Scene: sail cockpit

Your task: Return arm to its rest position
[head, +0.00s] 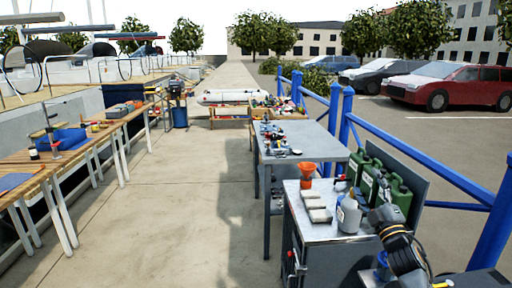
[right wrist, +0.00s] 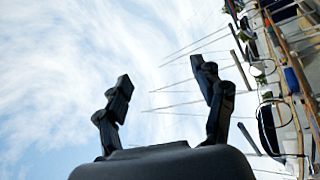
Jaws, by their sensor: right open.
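My right arm (head: 403,248) shows at the bottom right of the head view, beside the grey metal cabinet, and partly leaves the frame. In the right wrist view my right gripper (right wrist: 162,78) is open, with its two dark fingers apart and only sky between them. It holds nothing. Boats and masts show sideways at the right of that view. My left arm and left gripper are not in the head view.
A blue railing (head: 420,160) runs along the right. A wooden workbench (head: 125,122) stands left. The concrete walkway (head: 190,190) between is clear.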

